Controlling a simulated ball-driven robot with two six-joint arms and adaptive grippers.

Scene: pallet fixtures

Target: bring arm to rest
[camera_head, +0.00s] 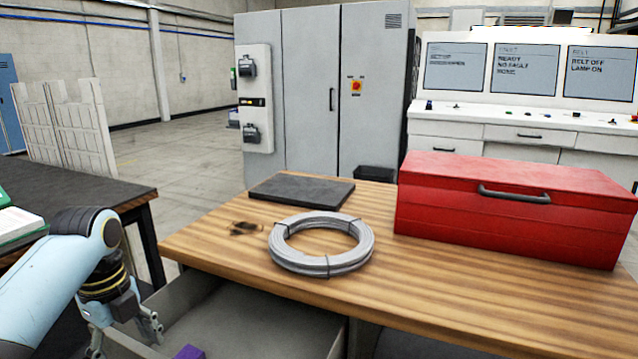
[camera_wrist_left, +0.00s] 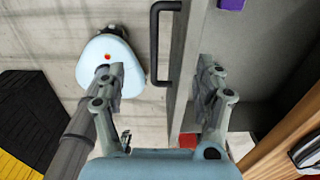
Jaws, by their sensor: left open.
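My left gripper (camera_head: 125,340) is at the lower left of the head view, by the pulled-out drawer (camera_head: 225,318) of the wooden workbench (camera_head: 430,290). In the left wrist view its two fingers (camera_wrist_left: 160,80) are spread apart, with nothing held between them. The drawer's black bar handle (camera_wrist_left: 155,45) shows between and beyond the fingers. The right-hand finger overlaps the drawer front in that view; I cannot tell whether it touches. My right arm and gripper are not in view.
A purple block (camera_head: 188,352) lies in the drawer. On the bench are a grey cable coil (camera_head: 322,262), a dark flat plate (camera_head: 300,189) and a red toolbox (camera_head: 515,205). A dark table (camera_head: 75,190) stands at left. Grey cabinets and a console stand behind.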

